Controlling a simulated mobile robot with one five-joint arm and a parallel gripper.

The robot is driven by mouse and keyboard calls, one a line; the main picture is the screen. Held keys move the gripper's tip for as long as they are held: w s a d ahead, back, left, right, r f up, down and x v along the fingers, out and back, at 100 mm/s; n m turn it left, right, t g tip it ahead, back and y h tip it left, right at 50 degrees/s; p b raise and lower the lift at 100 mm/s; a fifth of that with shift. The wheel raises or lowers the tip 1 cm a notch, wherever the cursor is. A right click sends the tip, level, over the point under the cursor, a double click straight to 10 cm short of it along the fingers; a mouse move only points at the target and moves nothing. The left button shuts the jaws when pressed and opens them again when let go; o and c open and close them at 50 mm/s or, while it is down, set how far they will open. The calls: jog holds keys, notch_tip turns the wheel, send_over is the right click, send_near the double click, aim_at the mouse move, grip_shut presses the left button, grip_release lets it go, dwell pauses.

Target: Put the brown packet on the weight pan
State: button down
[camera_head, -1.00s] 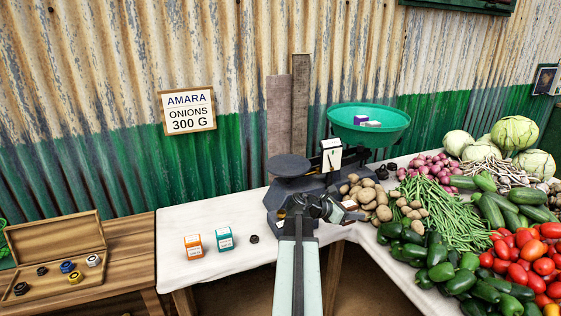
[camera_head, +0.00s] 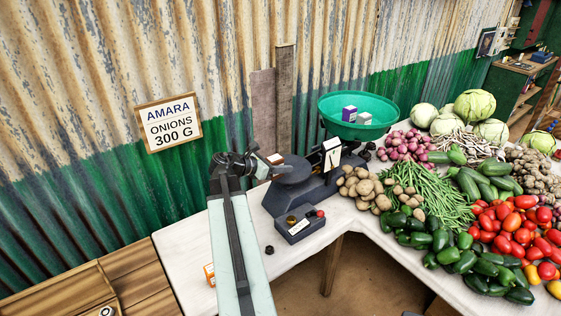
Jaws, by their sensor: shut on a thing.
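The brown packet (camera_head: 275,159) is small, with a brown top and a pale side. My gripper (camera_head: 265,165) is shut on it, at the end of my arm reaching up from the bottom. The weight pan (camera_head: 292,172) is the flat, dark round plate on the left of the dark scale. The packet shows at the pan's upper left edge in the picture; I cannot tell whether it is above the pan or touching it. The fingertips are small and partly hidden. The scale's green goods bowl (camera_head: 358,130) holds a purple packet (camera_head: 349,113) and a whitish packet (camera_head: 364,118).
A dial card (camera_head: 332,158) stands between pan and bowl. A dark box with knobs (camera_head: 300,229) sits before the scale. An orange packet (camera_head: 209,274) is partly behind my arm. A small black weight (camera_head: 269,250) lies on the white cloth. Potatoes (camera_head: 360,185) crowd the right.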

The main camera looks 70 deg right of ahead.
jog(key=b, duration=0.2)
send_over(287, 160)
jog(key=shift+s+f, duration=0.1)
jog(key=shift+f, duration=0.7)
jog(key=f+b, duration=0.3)
jog(key=f, duration=0.1)
jog(key=shift+d, duration=0.2)
jog(key=shift+r, duration=0.25)
jog(key=shift+f, duration=0.2)
jog(key=c, duration=0.8)
grip_release()
jog(key=shift+c, duration=0.2)
jog(key=shift+r, duration=0.1)
